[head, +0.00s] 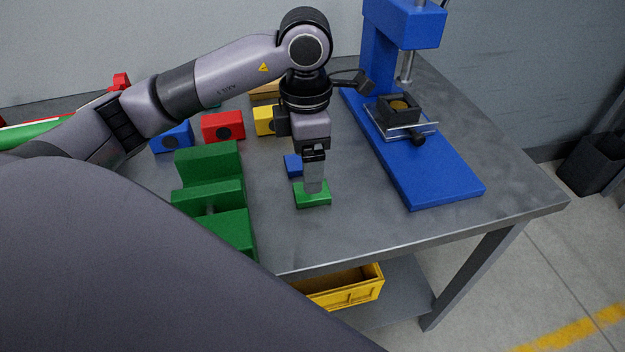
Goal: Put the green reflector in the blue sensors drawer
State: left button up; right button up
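A small flat green block (313,200), which looks like the green reflector, lies on the grey table near its front edge. A blue drawer front (172,138) with a dark round knob stands at the back left, probably the blue sensors drawer. It is partly hidden by my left arm, and no label is readable. My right gripper is not in view.
Red (222,127) and yellow (266,121) drawer fronts stand right of the blue one. A stepped green fixture (212,195) sits in front of them. A small blue block (293,165) lies behind the green one. A blue press (425,170) stands right. A yellow bin (345,287) is below.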

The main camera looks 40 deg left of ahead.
pick_arm(q)
jog(key=f, duration=0.7)
jog(key=shift+a+p, duration=0.35)
jog(key=shift+p, duration=0.05)
jog(key=shift+c, duration=0.3)
jog(key=shift+w, duration=0.1)
jog(key=c, duration=1.2)
jog(key=shift+o, duration=0.2)
jog(key=shift+r, duration=0.1)
